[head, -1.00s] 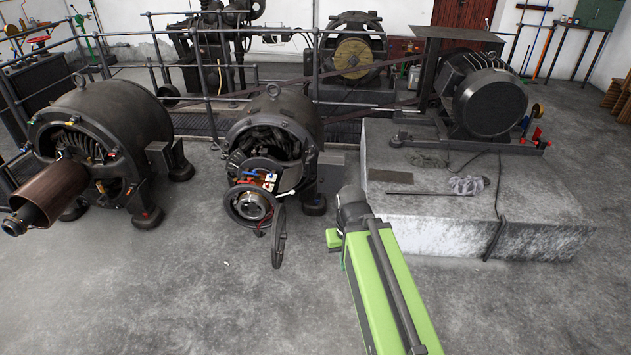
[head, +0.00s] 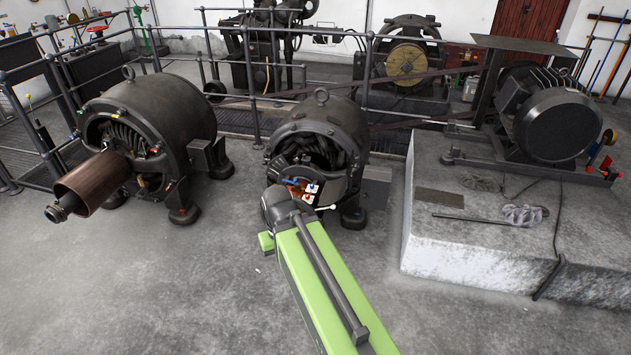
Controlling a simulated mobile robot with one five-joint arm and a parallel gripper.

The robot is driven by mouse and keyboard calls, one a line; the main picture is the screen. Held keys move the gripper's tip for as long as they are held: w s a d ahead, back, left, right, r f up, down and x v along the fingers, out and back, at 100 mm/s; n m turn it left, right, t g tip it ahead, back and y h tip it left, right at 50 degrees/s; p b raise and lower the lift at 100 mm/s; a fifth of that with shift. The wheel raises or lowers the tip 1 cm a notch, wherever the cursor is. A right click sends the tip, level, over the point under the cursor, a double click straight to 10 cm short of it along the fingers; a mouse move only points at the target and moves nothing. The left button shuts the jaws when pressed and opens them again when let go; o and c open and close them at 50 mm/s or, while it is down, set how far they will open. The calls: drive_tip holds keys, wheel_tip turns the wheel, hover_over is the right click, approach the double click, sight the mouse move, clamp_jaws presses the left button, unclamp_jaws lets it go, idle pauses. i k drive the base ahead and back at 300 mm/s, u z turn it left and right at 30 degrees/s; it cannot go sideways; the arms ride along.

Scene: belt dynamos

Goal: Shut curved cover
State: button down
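The middle dynamo (head: 338,118) is a dark round machine with an open front showing thick coiled windings. Red, white and blue parts (head: 303,190) show in the lower part of its opening. A dark curved panel (head: 331,187) stands at the right of these parts, with a small pale rod near its lower edge. I cannot tell for sure whether this is the curved cover. My green arm reaches up from the bottom and its dark joint covers the dynamo's lower front. My gripper is hidden beyond that joint, so its state does not show.
Another open dynamo (head: 150,115) stands at the left, with a brown cylinder (head: 93,183) sticking out in front. A concrete plinth (head: 470,255) with a dark motor (head: 555,120) is at the right. Railings (head: 230,85) run behind. The floor (head: 150,290) at front left is clear.

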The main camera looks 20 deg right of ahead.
sight(333, 191)
drive_tip(key=u, duration=0.5)
drive_tip(key=i, duration=1)
drive_tip(key=u, duration=0.05)
